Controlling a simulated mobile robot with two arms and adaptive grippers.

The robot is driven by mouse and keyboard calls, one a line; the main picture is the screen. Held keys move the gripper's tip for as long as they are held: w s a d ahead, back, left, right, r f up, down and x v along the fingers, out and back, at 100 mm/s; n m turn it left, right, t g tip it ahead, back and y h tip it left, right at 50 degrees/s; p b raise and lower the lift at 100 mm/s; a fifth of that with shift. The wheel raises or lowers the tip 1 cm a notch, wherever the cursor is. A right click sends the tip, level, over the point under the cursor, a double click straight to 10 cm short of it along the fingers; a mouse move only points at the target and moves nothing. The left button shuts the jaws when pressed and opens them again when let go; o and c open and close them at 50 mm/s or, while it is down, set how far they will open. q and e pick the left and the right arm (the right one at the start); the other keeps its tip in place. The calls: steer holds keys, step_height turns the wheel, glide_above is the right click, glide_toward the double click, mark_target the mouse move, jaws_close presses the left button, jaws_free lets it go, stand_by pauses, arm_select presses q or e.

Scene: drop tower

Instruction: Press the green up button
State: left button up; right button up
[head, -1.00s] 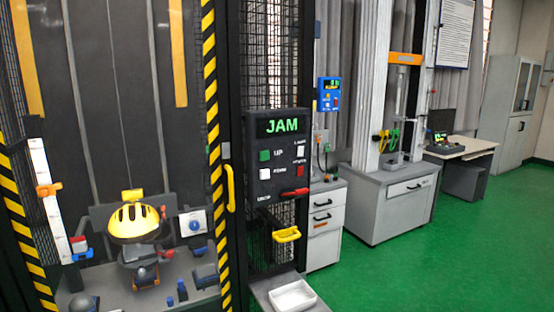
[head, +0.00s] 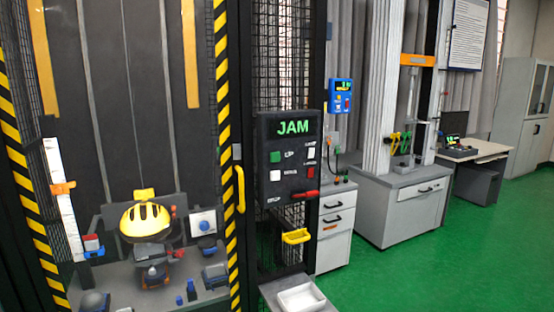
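The green up button (head: 275,157) is a small square at the upper left of the dark control panel (head: 288,184), in the middle of the head view. Above it the panel's display (head: 292,127) reads "JAM" in green letters. A white button (head: 275,175) sits just below the green one. Another white button (head: 311,153) and a red one (head: 311,172) are in the right column, with a red lever (head: 305,195) at the lower right. Nothing covers the green button. Neither of my grippers shows in the head view.
A yellow handle (head: 240,189) is on the striped tower frame left of the panel. Below the panel are a yellow handle (head: 296,236) and a white tray (head: 300,298). A yellow helmet (head: 146,220) sits inside the tower. Green floor (head: 450,255) is clear at the right.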

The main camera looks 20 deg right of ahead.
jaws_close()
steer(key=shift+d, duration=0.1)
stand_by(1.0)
